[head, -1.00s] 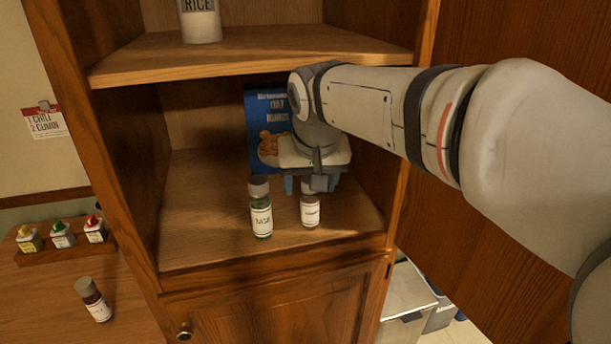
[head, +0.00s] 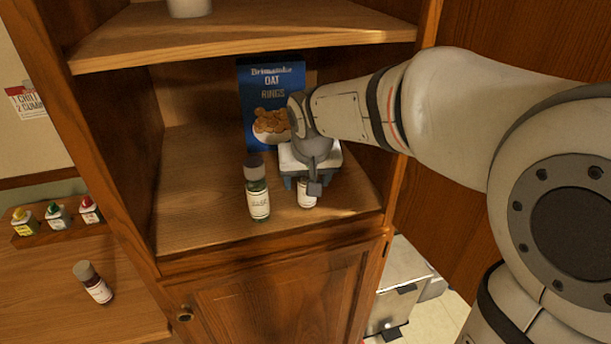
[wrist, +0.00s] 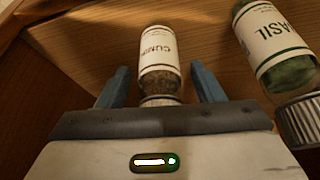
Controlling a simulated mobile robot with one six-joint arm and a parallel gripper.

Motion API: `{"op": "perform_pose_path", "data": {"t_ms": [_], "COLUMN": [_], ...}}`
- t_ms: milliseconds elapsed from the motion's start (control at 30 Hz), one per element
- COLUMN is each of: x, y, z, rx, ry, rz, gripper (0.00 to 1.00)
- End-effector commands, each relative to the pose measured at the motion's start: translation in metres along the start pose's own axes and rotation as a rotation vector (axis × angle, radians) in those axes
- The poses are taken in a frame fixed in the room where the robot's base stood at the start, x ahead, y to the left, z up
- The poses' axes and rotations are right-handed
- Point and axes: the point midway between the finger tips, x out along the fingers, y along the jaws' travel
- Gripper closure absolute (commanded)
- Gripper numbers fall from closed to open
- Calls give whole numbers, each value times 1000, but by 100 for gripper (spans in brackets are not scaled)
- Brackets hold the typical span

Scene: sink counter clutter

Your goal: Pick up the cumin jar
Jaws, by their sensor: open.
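The cumin jar (wrist: 160,52) has a white label and brown contents; in the wrist view it sits between the two fingers of my gripper (wrist: 157,88). The fingers are apart, one on each side, and I see a gap to each. In the head view my gripper (head: 305,186) is over the jar in the lower cupboard compartment. The cumin jar's lower part and label (head: 307,196) show under it; the upper part is hidden.
A blue oat rings box (head: 262,80) stands behind. A shelf (head: 230,35) lies above. Another jar (head: 94,283) and a rack of small bottles (head: 60,226) are on the counter.

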Motion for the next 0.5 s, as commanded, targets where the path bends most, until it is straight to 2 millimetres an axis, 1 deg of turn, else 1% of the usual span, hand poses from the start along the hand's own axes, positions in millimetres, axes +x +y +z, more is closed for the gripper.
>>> {"op": "perform_pose_path", "data": {"t_ms": [133,500], "x": [0,0], "y": [0,-1], "z": [0,0], "rx": [0,-1], "ry": [0,0], "rz": [0,-1], "gripper": [39,69]}}
